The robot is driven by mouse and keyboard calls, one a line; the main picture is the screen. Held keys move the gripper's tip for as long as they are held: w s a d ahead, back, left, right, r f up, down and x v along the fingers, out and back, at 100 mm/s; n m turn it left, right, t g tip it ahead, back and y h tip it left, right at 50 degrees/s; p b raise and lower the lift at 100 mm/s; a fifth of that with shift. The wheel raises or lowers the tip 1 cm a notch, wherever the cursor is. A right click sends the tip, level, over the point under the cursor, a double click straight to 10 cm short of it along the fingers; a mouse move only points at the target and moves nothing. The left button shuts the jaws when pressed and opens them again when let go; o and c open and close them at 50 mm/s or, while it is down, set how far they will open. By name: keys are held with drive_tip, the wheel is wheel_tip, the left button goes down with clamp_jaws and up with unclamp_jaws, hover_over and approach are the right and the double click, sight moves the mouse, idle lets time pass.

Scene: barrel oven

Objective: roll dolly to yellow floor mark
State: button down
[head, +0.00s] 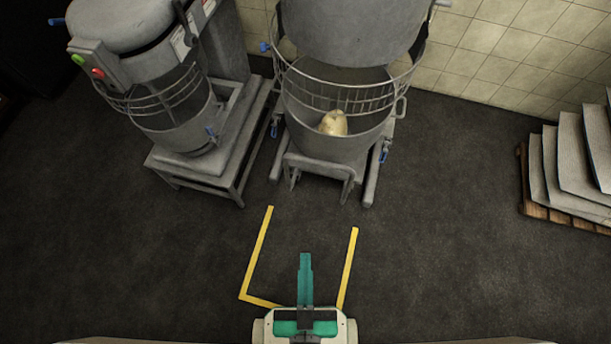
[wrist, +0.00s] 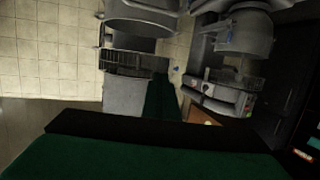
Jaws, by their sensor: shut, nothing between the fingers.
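The yellow floor mark (head: 255,252) is an open outline of tape on the dark floor, low in the middle of the head view. A low grey frame (head: 319,166) under the right mixer's bowl looks like the dolly; its wheels cannot be made out. It stands beyond the mark's far end, apart from it. The grey bowl (head: 312,145) above it holds a pale lump (head: 333,122). My teal gripper (head: 305,257) is over the mark, shut and empty, apart from the frame. My arm hides part of the mark's near edge.
A second grey mixer (head: 180,110) on a stand (head: 233,182) is close on the left of the first. A pallet (head: 535,203) with stacked pale sacks (head: 575,160) is at the right. A tiled wall (head: 520,50) closes the back. The floor on both sides of the mark is clear.

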drive_tip(key=c, duration=2.4)
unclamp_jaws()
drive_tip(key=shift+c, duration=0.2)
drive_tip(key=o, duration=0.5)
drive_tip(key=shift+w+f, duration=0.1)
drive_tip(key=o, duration=0.3)
drive_tip(key=shift+w+d+f+n, duration=0.15)
drive_tip(key=shift+w+f+n, duration=0.05)
drive_tip(key=shift+w+n, duration=0.1)
drive_tip(key=w+d+f+n+y, duration=0.3)
drive_tip(key=w+f+n, duration=0.4)
drive_tip(key=w, duration=0.4)
drive_tip(key=w+d+f+n+g+y, duration=0.1)
drive_tip(key=w+d+f+n+y, duration=0.1)
drive_tip(key=w+f+n, duration=0.7)
drive_tip(key=w+d+f+n+y, duration=0.3)
drive_tip(key=w+f+n, duration=0.3)
drive_tip(key=w, duration=0.6)
drive_tip(key=x, duration=1.1)
drive_tip(key=shift+s+a+f, duration=0.15)
drive_tip(key=shift+f, duration=0.05)
clamp_jaws()
